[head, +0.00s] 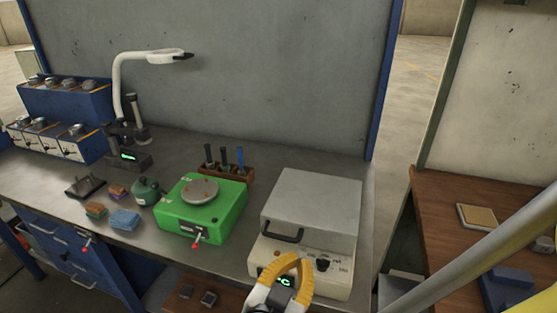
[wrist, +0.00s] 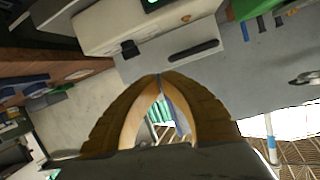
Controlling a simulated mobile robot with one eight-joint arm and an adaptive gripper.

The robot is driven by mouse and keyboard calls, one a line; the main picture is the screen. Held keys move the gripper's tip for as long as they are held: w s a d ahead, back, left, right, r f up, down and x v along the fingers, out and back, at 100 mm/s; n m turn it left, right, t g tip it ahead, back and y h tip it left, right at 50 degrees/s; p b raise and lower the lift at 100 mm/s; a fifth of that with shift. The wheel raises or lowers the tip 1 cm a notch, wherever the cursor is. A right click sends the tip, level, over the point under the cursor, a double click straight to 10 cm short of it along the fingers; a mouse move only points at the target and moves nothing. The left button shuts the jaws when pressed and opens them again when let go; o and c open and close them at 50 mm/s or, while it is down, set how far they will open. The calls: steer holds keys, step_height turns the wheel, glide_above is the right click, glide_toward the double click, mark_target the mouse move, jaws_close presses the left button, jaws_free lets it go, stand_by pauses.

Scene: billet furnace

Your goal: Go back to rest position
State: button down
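My gripper (head: 290,258) has yellow fingers and is in front of the small furnace in the head view. In the wrist view the fingertips (wrist: 160,77) meet, with nothing visible between them. The furnace (head: 312,208) is a light box with a grey top part, a dark handle (head: 282,233), a black knob and a green display partly behind my fingers. Its grey top part looks closed. In the wrist view the furnace's pale front (wrist: 150,22) and dark handle (wrist: 194,50) show above the fingertips.
A wooden table (head: 440,225) stands at the right, across a gap.

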steer(key=d+f+n+g+y, duration=0.2)
steer(key=d+f+n+g, duration=0.2)
steer(key=d+g, duration=0.3)
steer(key=s+d+r+n+t+y, duration=0.1)
steer(key=s+d+r+n+y, duration=0.1)
steer(key=d+r+n+y, duration=0.1)
step_height(320, 180, up, 3)
steer(key=shift+d+f+y, duration=0.2)
steer(key=shift+d+y, duration=0.6)
steer(key=shift+d, duration=0.05)
stand_by(1.0)
